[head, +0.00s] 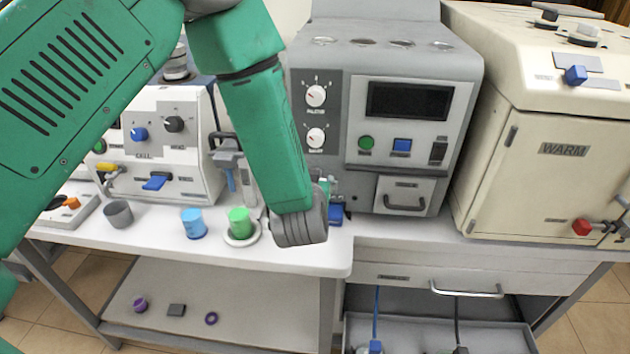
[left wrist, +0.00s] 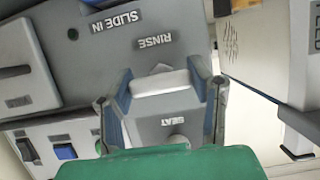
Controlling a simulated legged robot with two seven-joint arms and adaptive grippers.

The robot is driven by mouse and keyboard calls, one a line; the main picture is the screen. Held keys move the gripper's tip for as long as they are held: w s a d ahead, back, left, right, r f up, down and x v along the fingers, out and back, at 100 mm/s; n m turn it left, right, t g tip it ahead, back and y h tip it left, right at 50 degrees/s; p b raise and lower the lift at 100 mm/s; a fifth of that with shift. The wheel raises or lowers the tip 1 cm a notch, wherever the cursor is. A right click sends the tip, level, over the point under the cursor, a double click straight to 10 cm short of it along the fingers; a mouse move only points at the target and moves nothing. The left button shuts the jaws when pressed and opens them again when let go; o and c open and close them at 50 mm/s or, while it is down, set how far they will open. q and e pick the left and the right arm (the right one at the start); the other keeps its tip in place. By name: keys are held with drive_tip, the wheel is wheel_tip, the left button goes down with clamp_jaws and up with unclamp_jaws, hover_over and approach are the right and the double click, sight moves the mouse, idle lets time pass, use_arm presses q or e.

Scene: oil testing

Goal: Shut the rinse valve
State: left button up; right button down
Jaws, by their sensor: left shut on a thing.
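In the left wrist view, the RINSE label (left wrist: 154,42) is upside down on a grey panel. A pale bar-like handle (left wrist: 160,83) sits just below it in the picture, and I take it for the rinse valve's handle. My left gripper (left wrist: 163,76) has its two fingers on either side of this handle and is shut on it. In the head view my green left arm ends low in front of the grey machine (head: 330,170), and its wrist hides the fingers and the valve. The handle's exact angle is hard to tell. My right gripper is not in view.
A SEAT label (left wrist: 170,122) and a small round knob (left wrist: 179,141) lie close to the fingers. On the bench stand a blue cup (head: 193,223), a green cup (head: 240,222) and a grey cup (head: 118,213). A cream WARM cabinet (head: 540,180) stands on the right.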

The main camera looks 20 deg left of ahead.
use_arm(q)
drive_tip(key=o, duration=1.2)
drive_tip(key=shift+s+f, duration=0.1)
drive_tip(key=shift+f, duration=0.2)
drive_tip(key=shift+r, duration=0.1)
drive_tip(key=v, duration=1.1)
drive_tip(key=shift+s+d+r, duration=0.15)
drive_tip(key=shift+s+d, duration=0.05)
drive_tip(key=shift+s, duration=0.05)
